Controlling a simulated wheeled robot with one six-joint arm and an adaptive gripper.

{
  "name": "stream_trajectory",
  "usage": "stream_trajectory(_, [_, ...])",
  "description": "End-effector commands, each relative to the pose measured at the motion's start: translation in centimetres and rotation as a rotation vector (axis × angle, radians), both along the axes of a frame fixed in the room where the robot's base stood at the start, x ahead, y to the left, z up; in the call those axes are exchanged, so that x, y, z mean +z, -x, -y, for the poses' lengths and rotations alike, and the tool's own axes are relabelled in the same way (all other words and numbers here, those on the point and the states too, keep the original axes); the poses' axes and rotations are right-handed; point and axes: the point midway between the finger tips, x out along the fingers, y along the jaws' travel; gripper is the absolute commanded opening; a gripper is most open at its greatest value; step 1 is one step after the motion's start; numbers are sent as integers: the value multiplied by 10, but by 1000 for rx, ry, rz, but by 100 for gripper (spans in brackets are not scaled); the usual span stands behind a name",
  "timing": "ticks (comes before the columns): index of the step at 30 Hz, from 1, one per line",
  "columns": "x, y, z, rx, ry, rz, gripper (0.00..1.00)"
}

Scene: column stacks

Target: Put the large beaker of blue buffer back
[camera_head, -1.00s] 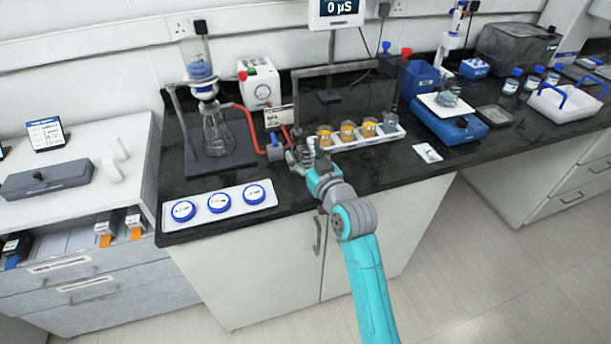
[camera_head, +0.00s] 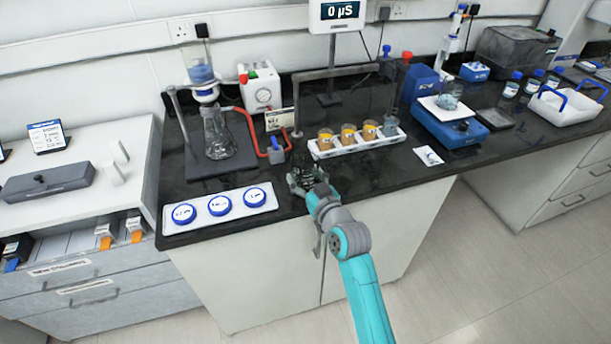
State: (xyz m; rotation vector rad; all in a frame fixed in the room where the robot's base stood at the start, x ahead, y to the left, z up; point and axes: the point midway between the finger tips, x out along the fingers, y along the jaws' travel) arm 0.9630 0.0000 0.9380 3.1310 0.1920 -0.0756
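My gripper (camera_head: 302,173) is low over the front of the black bench, left of and in front of a white holder (camera_head: 342,153). Its dark fingers blend into the bench, so I cannot tell whether they are open or hold anything. A beaker with pale blue-grey contents (camera_head: 389,127) sits at the holder's right end, beside orange-filled beakers (camera_head: 348,135). A small vessel with bluish contents (camera_head: 449,101) stands on a blue balance-like device (camera_head: 449,126). I cannot tell which, if either, is the large beaker of blue buffer.
A glass filter assembly (camera_head: 217,135) with a red hose stands at the back left. A white tray with blue-rimmed discs (camera_head: 221,208) lies at the front left. A blue-handled white carrier (camera_head: 563,104) is at the far right. A paper packet (camera_head: 428,156) lies right of the holder.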

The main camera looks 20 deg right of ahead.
Motion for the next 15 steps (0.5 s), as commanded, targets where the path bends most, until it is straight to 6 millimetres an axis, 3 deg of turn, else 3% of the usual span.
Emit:
stream_trajectory(1, [0, 0, 0, 0, 0, -1, 82])
stream_trajectory(3, [0, 0, 0, 0, 0, -1, 94])
stream_trajectory(15, [4, 0, 0, 0, 0, 0, 94])
